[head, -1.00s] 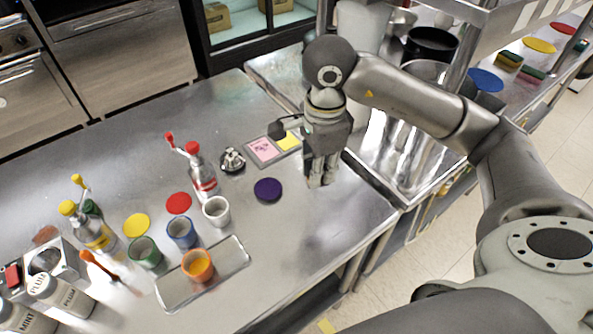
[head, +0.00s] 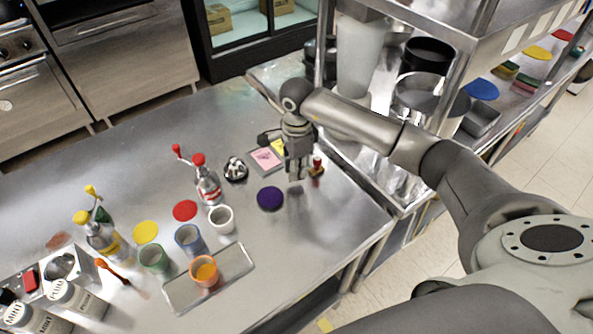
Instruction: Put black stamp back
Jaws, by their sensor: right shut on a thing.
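My right gripper (head: 296,174) is low over the right part of the steel counter (head: 330,215), right of the purple disc (head: 270,198). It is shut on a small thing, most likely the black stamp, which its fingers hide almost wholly. A small stamp-like piece with a red and brown handle (head: 317,166) shows upright just right of the fingers. A grey board with a pink note (head: 265,158) and a yellow note (head: 279,147) lies left of and behind the gripper. My left gripper is not in view.
Left of the gripper stand a silver-and-black item (head: 235,169), a red-topped bottle (head: 207,186) and a white cup (head: 221,218). A tray (head: 235,264) with an orange cup (head: 204,272) is nearer. Shelving with a steel post (head: 455,85) stands right. The counter's front right is clear.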

